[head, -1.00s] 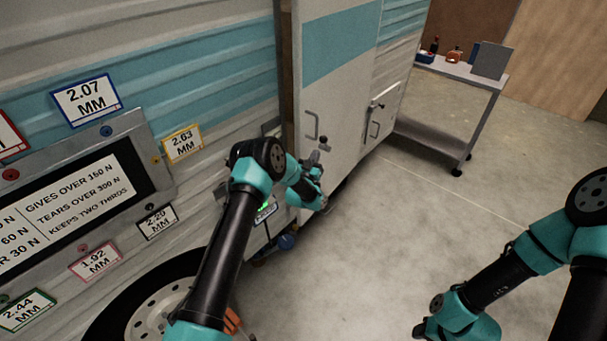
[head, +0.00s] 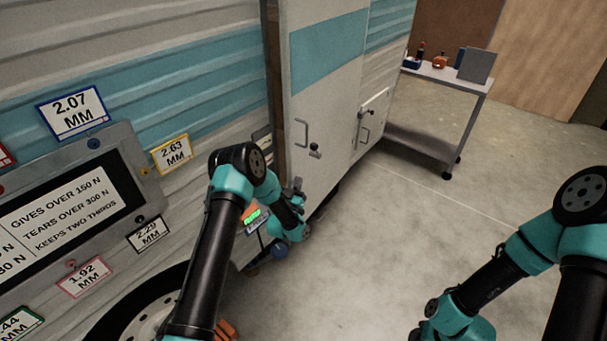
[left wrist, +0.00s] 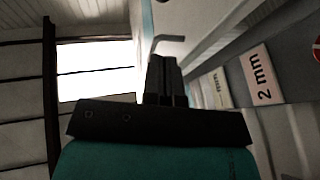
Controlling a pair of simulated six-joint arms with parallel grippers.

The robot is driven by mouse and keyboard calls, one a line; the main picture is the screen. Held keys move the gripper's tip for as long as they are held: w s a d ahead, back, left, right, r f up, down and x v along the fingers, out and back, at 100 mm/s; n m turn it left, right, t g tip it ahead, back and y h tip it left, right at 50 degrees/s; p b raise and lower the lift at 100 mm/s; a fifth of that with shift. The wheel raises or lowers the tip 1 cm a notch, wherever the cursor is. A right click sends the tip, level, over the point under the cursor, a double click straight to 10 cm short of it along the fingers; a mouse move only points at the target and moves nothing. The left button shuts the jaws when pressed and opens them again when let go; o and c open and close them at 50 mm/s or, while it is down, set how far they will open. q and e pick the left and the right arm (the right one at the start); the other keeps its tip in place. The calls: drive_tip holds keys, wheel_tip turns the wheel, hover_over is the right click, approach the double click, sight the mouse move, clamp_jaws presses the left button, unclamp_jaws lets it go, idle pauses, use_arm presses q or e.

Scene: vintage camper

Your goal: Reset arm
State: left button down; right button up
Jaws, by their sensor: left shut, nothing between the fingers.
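My left arm reaches in from the bottom left of the head view. Its gripper (head: 298,188) is in front of the camper side, below and left of the door handle (head: 302,132). In the left wrist view the two dark fingers (left wrist: 164,76) lie together, shut, with nothing between them. My right arm (head: 500,270) is folded at the lower right of the head view, over the floor. Its gripper cannot be made out there; the arm runs out of the picture at the bottom.
The camper wall (head: 190,60) fills the left, with several number labels and a dark sign panel (head: 60,215). A small green display (head: 252,215) and a wheel (head: 140,320) are near my left arm. A cart (head: 440,76) stands at the back right. The floor (head: 380,240) between is clear.

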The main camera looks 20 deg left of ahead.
use_arm(q)
drive_tip(key=s+d+f+g+h, duration=0.1)
drive_tip(key=s+d+f+g, duration=0.2)
drive_tip(key=s+f+g, duration=1.05)
drive_tip(key=s+d+r+n+g+h, duration=0.1)
drive_tip(key=s+g, duration=0.7)
drive_tip(key=s, duration=1.8)
drive_tip(key=shift+r+n, duration=0.3)
drive_tip(key=shift+r, duration=0.4)
drive_tip(key=shift+d, duration=0.1)
